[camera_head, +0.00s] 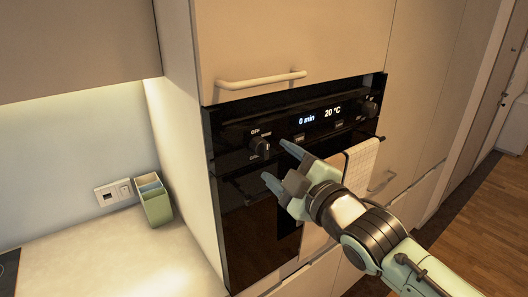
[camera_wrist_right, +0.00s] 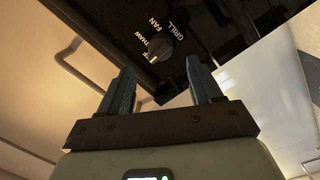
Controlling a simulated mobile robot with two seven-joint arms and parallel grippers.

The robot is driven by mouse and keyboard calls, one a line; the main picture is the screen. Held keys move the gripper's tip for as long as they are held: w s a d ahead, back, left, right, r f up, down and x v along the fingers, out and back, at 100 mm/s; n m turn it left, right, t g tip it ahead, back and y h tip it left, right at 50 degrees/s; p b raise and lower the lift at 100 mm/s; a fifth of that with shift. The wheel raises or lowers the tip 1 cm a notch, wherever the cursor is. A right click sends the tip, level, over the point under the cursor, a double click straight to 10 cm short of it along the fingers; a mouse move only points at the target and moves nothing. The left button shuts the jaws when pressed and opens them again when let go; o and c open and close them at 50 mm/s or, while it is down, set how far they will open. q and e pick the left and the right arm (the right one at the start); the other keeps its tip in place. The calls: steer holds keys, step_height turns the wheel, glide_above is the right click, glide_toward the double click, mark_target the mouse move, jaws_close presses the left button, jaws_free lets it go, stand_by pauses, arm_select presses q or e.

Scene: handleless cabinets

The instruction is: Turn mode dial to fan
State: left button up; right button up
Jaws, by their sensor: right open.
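The mode dial (camera_head: 260,147) is a dark round knob at the left of the black oven's control panel. In the wrist view the dial (camera_wrist_right: 159,47) shows with the words FAN and GRILL printed beside it, plus others hard to read. I cannot tell clearly which word its pointer faces. My right gripper (camera_head: 276,161) is open and empty in front of the panel, a little right of and below the dial. In the wrist view the dial lies just beyond the gap between the fingertips (camera_wrist_right: 159,66), apart from them. My left gripper is not in view.
The oven display (camera_head: 320,116) reads 0 min and 20 °C. A second knob (camera_head: 370,108) sits at the panel's right end. A checked towel (camera_head: 361,166) hangs on the oven front. A cabinet handle (camera_head: 262,80) sticks out above. A green holder (camera_head: 156,204) stands on the counter.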

mark_target(265, 152)
steer(key=x, duration=0.5)
steer(key=shift+w+a, duration=0.1)
steer(key=shift+a, duration=0.1)
steer(key=shift+w+a+f, duration=0.1)
steer(key=shift+w+a, duration=0.05)
steer(key=shift+w, duration=0.45)
steer(key=shift+s, duration=0.1)
steer(key=c, duration=1)
